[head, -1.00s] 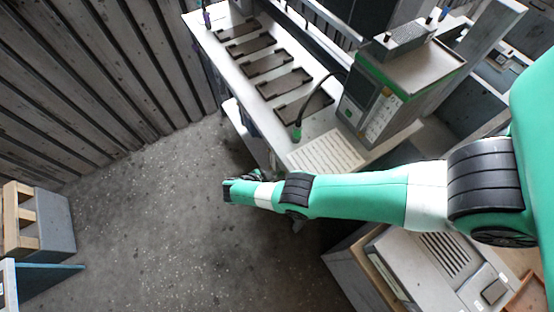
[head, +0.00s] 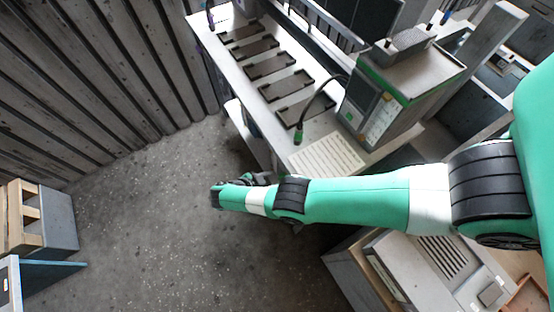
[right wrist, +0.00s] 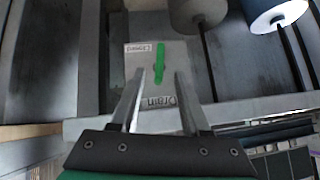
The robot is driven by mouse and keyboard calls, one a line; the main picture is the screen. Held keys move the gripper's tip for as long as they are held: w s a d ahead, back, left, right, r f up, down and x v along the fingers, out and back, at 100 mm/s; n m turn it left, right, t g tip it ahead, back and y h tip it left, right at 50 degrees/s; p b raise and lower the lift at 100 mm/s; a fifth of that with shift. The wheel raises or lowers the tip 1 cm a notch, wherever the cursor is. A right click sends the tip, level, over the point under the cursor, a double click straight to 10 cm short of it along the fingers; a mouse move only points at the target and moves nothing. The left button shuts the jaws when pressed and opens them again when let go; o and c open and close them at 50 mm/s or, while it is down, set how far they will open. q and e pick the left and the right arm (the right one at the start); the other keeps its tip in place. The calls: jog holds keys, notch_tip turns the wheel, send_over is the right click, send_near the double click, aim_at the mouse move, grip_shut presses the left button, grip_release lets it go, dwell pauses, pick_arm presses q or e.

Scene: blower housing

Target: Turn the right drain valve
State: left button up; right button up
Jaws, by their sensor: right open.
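The drain valve's green handle (right wrist: 160,62) shows in the right wrist view as a narrow upright bar on a grey plate (right wrist: 182,55). A label reading "Drain" (right wrist: 160,102) lies below it, and a small label with lettering too blurred to read surely (right wrist: 141,47) is at its upper left. My right gripper (right wrist: 160,74) is open, its two fingers to the left and right of the handle's lower part in the picture. I see a gap on both sides; I cannot tell the depth. In the head view the valve is hidden. My left gripper is not in view.
In the head view a white bench (head: 228,75) holds dark trays and a green-trimmed control box (head: 408,70).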

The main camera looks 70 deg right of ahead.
jog(key=v, duration=0.6)
jog(key=shift+a+r, duration=0.15)
